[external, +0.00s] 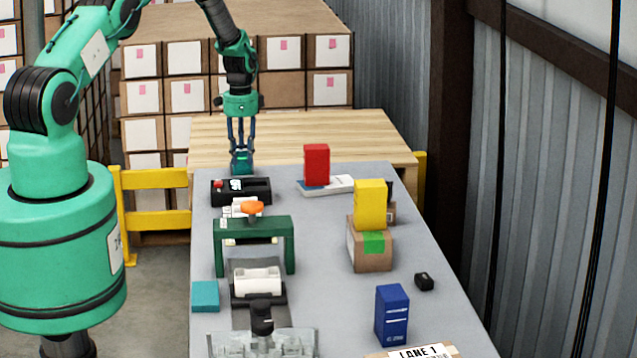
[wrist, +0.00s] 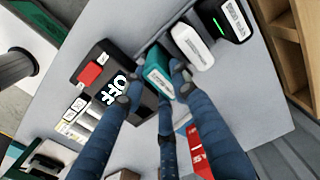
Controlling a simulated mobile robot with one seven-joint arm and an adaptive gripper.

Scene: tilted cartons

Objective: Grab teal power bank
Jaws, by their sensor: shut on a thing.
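The teal power bank (wrist: 157,72) is a small teal block with a pale label on its near face. In the wrist view it stands between the blue fingers of my gripper (wrist: 155,88), which are closed against its sides. In the external view my gripper (external: 242,135) points straight down at the far left of the grey table, with the teal power bank (external: 242,165) at its fingertips, behind a black box. I cannot tell whether the power bank touches the table. The fingers hide part of its sides.
The black box with a red button (external: 240,191) is close beside my gripper; its OFF lettering shows in the wrist view (wrist: 112,88). White (wrist: 192,45) and black (wrist: 232,20) blocks stand on the other side. A red box (external: 316,165) stands to the right.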

